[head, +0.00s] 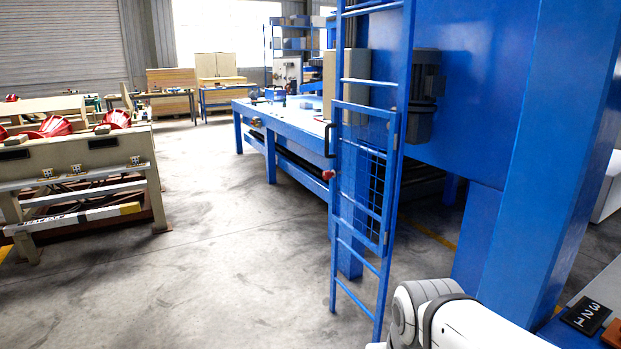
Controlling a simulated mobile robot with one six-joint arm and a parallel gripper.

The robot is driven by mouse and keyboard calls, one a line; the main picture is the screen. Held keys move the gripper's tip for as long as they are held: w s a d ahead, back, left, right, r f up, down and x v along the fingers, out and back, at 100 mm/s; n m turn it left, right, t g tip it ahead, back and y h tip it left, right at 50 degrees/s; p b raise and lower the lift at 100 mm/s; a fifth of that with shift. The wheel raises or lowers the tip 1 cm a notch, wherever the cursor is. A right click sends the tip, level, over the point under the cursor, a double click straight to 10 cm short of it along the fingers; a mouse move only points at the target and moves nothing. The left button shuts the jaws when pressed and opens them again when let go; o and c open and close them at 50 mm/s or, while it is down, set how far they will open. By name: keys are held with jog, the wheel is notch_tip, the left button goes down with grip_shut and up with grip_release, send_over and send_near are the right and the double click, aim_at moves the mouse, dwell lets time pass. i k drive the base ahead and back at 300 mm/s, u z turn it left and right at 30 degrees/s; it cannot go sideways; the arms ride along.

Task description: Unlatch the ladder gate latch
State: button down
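A blue ladder (384,282) stands upright in the middle right of the head view, in front of the blue machine. A blue mesh gate (366,187) covers its middle rungs and looks closed. A black handle (327,141) sticks out at the gate's upper left. A small red part (328,174) sits below the handle on the same side. I cannot tell which of the two is the latch. My white arm shows at the bottom right, apart from the ladder. My gripper is not in view.
A long blue table (291,125) stands behind the ladder on its left. A blue column (545,170) rises to the right, near my arm. A beige machine (80,160) with red parts stands at the left. The concrete floor (220,250) between is clear.

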aim_at(327, 175)
jog(key=u, duration=1.35)
jog(key=i, duration=4.45)
jog(key=z, duration=2)
